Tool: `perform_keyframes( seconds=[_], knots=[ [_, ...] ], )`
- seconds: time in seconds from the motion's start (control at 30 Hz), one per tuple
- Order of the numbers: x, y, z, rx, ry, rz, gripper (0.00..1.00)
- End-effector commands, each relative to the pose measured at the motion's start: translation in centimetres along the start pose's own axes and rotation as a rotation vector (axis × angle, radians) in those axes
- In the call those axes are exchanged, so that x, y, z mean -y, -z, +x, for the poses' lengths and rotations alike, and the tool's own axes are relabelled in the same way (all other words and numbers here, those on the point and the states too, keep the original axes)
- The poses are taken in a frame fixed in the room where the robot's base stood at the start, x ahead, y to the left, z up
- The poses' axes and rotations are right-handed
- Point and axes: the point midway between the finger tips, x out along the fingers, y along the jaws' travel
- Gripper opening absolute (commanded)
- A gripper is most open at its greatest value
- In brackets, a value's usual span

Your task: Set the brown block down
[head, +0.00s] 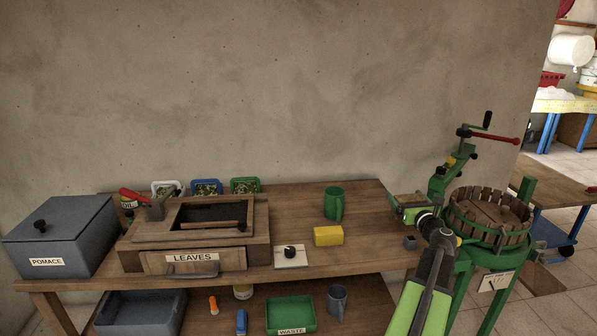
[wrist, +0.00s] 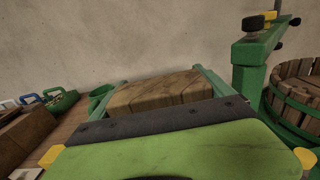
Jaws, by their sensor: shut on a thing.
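My gripper (head: 409,206) is shut on the brown block (wrist: 160,91), a wooden piece held between the two green fingers in the wrist view. In the head view the brown block (head: 407,199) shows only in part between the fingers. My gripper is at the right end of the wooden table (head: 365,196), left of the slatted press. The block's underside is hidden, and I cannot tell how high it is above the table.

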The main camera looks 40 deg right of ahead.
Motion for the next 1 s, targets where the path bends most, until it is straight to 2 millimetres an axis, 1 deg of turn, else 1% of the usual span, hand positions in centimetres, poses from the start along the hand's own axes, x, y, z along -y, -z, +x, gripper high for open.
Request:
perform_keyframes(
  seconds=[0.03, 0.17, 0.3, 0.4, 0.43, 0.53, 0.7, 1.0],
  knots=[
    [0.0, -1.6, 0.0, 0.0, 0.0, 0.0, 0.42],
    [0.0, -5.3, 0.0, 0.0, 0.001, 0.0, 0.42],
    [0.1, -9.9, 0.0, 0.0, 0.002, 0.0, 0.42],
    [0.1, -12.4, 0.0, 0.0, 0.002, 0.0, 0.42],
    [0.1, -12.9, 0.0, 0.0, 0.002, 0.0, 0.42],
    [0.1, -13.5, 0.0, 0.0, 0.002, 0.0, 0.42],
    [0.1, -13.0, 0.0, 0.0, 0.002, 0.0, 0.42],
    [0.1, -13.0, 0.0, 0.0, 0.002, 0.0, 0.42]
  ],
)
